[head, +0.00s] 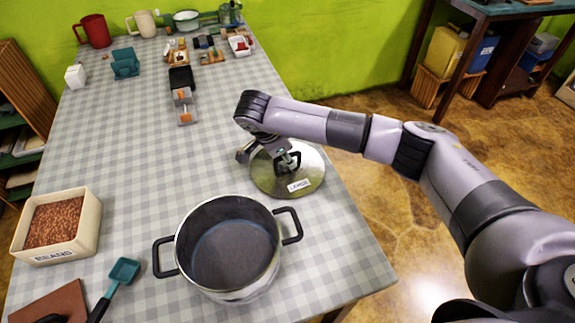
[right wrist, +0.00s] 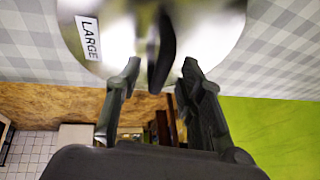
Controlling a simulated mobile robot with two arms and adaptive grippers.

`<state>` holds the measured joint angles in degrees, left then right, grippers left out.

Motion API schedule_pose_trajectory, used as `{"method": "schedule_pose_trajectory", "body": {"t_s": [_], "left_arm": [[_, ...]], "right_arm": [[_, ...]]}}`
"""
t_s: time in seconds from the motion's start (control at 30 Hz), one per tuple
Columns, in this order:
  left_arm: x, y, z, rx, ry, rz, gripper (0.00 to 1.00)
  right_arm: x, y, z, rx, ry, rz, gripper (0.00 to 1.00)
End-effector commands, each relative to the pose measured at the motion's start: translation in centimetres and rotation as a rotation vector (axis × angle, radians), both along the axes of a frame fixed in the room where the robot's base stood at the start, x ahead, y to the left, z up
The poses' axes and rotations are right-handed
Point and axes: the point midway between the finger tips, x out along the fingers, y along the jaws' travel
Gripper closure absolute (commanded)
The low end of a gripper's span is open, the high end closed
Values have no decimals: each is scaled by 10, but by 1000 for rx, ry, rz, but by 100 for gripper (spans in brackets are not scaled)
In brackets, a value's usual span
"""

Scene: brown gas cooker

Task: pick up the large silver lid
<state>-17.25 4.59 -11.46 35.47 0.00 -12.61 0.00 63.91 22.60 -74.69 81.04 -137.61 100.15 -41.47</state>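The large silver lid (head: 263,176) lies flat on the checkered table, near its right edge, behind the pot. It has a black handle on top and a white label reading "LARGE". In the right wrist view the lid (right wrist: 215,30) fills the top, with its black handle (right wrist: 161,50) between and just beyond the fingertips. My right gripper (head: 284,160) is over the lid at the handle. In the right wrist view its fingers (right wrist: 160,72) are spread apart, with no visible contact on the handle. My left gripper is not seen in either view.
A large open pot (head: 235,255) with two black side handles stands in front of the lid. A bin of beans (head: 85,222) and a teal scoop (head: 122,272) are at left. Mugs (head: 93,30) and small items line the back. The table's middle is mostly clear.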

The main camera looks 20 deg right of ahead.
Motion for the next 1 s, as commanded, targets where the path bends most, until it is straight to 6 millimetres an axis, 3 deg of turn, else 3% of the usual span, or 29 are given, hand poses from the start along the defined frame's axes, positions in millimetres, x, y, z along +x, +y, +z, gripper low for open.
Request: {"method": "schedule_pose_trajectory", "body": {"t_s": [0.57,1.0], "left_arm": [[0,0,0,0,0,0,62],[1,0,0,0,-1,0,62]], "right_arm": [[0,0,1,0,0,0,99],[0,0,1,0,0,0,100]]}}
